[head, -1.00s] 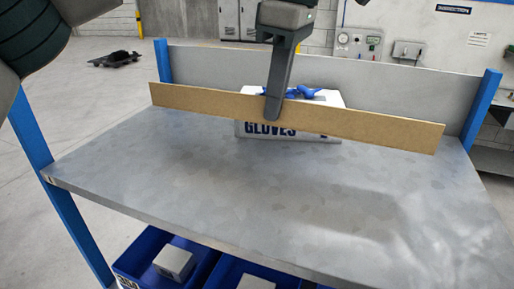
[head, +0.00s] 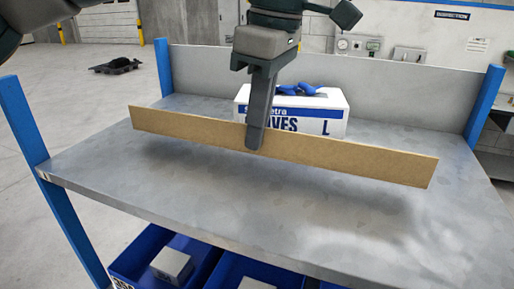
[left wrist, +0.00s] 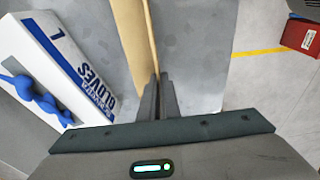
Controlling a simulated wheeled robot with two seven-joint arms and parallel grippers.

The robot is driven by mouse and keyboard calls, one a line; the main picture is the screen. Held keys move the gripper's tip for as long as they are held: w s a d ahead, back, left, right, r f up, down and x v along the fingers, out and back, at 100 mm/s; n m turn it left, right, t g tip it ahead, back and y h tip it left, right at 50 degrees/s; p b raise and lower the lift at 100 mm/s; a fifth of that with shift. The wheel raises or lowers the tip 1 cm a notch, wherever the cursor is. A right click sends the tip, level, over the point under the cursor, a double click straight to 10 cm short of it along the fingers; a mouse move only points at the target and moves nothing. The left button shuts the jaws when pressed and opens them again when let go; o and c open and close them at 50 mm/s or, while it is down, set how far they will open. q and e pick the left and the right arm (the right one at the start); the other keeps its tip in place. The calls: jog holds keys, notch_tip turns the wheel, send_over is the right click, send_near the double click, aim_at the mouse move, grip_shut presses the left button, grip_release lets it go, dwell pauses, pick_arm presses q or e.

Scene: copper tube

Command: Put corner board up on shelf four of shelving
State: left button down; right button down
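The corner board is a long, thin brown strip (head: 350,157), held on edge and roughly level across the head view, its right end slightly lower. My left gripper (head: 255,142) is shut on it near its middle, from above. In the left wrist view, the board (left wrist: 131,45) runs up from between the fingers (left wrist: 158,95). The grey shelf (head: 250,205) of the shelving lies below; a soft shadow under the board suggests a gap between them. My right gripper is in neither view.
A white and blue gloves box (head: 325,104) with blue gloves on top stands on the shelf behind the board. Blue posts (head: 485,105) and a grey back panel (head: 400,85) border the shelf. Blue bins (head: 145,255) sit below. The shelf's front area is clear.

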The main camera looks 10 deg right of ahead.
pick_arm(q)
jog(key=shift+f+b, duration=0.9)
jog(key=shift+f, duration=0.55)
jog(key=shift+f, duration=0.15)
jog(key=c, duration=2)
grip_release()
jog(key=shift+r, duration=0.25)
jog(key=shift+d+r, duration=0.1)
jog(key=shift+r, duration=0.35)
jog(key=r, duration=0.3)
jog(key=r+b, duration=0.1)
jog(key=r, duration=0.2)
jog(key=d+r+b, duration=0.1)
jog(key=r, duration=0.2)
jog(key=shift+s, duration=0.4)
jog(key=shift+s+d+r, duration=0.15)
jog(key=shift+r, duration=0.8)
